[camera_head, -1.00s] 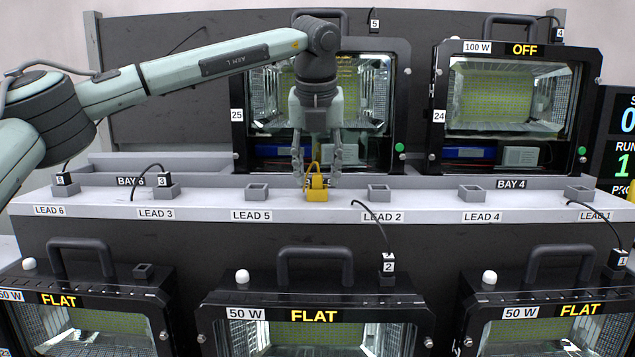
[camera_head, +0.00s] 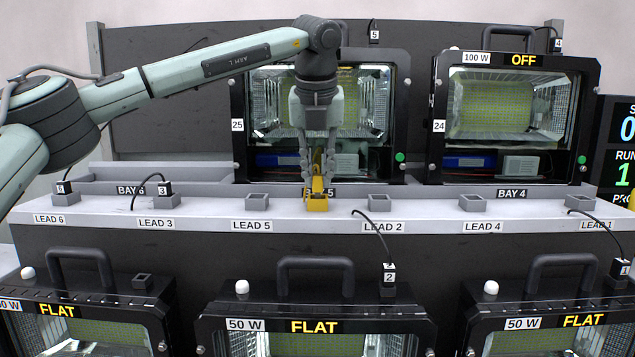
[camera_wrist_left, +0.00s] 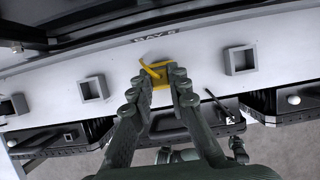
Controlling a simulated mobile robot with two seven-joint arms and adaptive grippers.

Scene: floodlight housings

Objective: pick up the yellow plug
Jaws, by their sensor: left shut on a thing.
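My left gripper (camera_head: 318,182) reaches down from above and is shut on the plug, with a finger on each side. In the left wrist view the plug's yellow loop (camera_wrist_left: 149,69) shows just beyond the fingertips (camera_wrist_left: 160,92). The fingers hide part of the plug, and I cannot tell whether it is clear of the seat.
Grey sockets line the ledge (camera_head: 425,212), with black plugs numbered 3 (camera_head: 165,189) and 2 (camera_head: 389,273) nearby. Floodlight 25 (camera_head: 237,125) stands close behind my gripper. A floodlight handle (camera_head: 315,262) rises in front, below the ledge.

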